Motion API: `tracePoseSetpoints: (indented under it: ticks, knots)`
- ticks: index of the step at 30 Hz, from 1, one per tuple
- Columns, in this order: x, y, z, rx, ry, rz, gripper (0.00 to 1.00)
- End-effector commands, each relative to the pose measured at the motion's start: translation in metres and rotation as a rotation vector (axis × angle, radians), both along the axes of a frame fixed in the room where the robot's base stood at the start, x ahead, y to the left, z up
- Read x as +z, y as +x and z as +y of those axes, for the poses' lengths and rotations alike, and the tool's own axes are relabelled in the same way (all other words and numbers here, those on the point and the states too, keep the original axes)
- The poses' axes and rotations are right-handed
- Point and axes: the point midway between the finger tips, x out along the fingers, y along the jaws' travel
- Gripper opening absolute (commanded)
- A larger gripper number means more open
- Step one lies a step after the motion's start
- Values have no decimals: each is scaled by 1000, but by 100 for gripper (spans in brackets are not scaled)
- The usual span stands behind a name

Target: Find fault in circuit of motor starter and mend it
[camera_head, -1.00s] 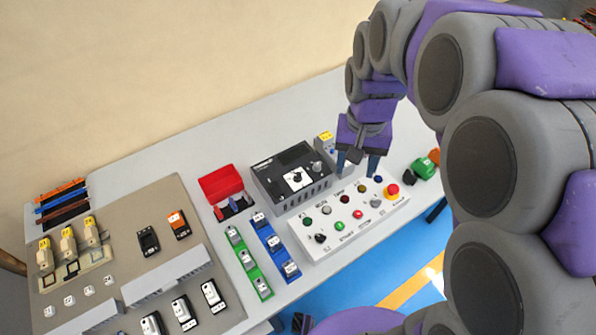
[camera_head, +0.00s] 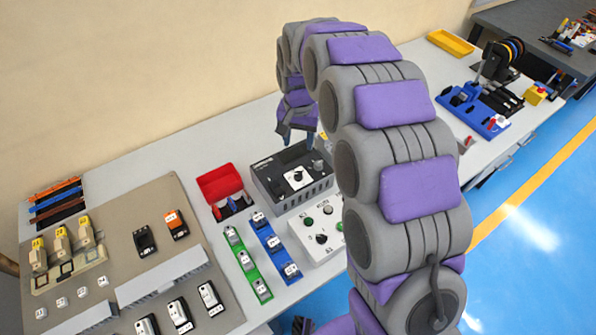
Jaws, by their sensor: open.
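My gripper (camera_head: 298,138) points down above the back of the dark grey tester box (camera_head: 291,176) with its white-faced knob; its fingers are apart and nothing shows between them. The white push-button panel (camera_head: 318,229) is in front of the tester, its right part hidden behind my arm. At the left, the beige circuit board (camera_head: 110,237) carries yellow-topped parts (camera_head: 60,238), a black component (camera_head: 144,240), an orange component (camera_head: 176,223) and several white-and-black modules (camera_head: 180,312). A green strip (camera_head: 247,264) and a blue strip (camera_head: 274,245) of small modules lie between board and panel.
A red bin (camera_head: 219,182) with leads stands left of the tester. Orange, blue and dark racks (camera_head: 56,200) are at the far left. At the right are a blue tool tray (camera_head: 474,108), a yellow tray (camera_head: 450,43) and wire spools (camera_head: 503,57).

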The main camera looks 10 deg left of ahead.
Motion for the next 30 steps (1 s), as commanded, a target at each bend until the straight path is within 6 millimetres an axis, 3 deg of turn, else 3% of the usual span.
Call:
tracePoseSetpoints:
  ticks: [6, 18, 24, 30]
  knots:
    - [-48, -1, 1, 0, -2, 6, 53]
    - [-121, -1, 1, 1, -1, 1, 53]
    - [-139, -1, 0, 0, -1, 2, 53]
    - [-143, -1, 0, 0, 0, 0, 53]
